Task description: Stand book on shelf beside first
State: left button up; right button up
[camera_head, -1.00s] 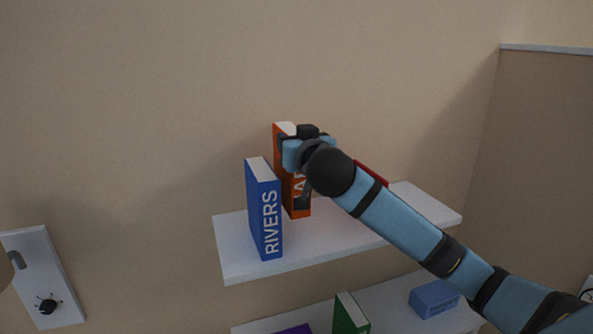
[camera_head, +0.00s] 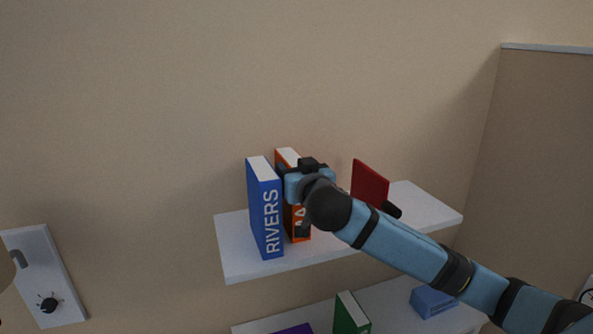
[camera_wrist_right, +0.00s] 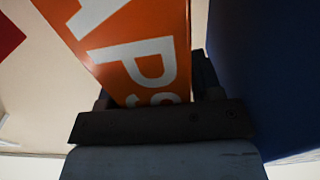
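A blue book (camera_head: 265,208) lettered RIVERS stands upright near the left end of the upper white shelf (camera_head: 240,266). An orange book (camera_head: 287,160) stands upright just right of it, close beside it. My right gripper (camera_head: 304,200) is at the orange book's right and front side, covering part of it. In the right wrist view the orange book (camera_wrist_right: 140,45) sits between the fingers (camera_wrist_right: 160,120), with the blue book (camera_wrist_right: 280,70) close on the right. My left gripper is not in view.
A dark red thing (camera_head: 369,184), perhaps a book, stands on the upper shelf behind my right arm. The lower shelf (camera_head: 385,310) holds a green book (camera_head: 350,315) and a blue box (camera_head: 434,300). The upper shelf's right end is clear.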

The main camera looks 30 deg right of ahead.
jog(key=shift+o, duration=0.9)
jog(key=shift+s+r, duration=0.1)
jog(key=shift+r, duration=0.1)
jog(key=b+v, duration=0.2)
jog(key=v, duration=1)
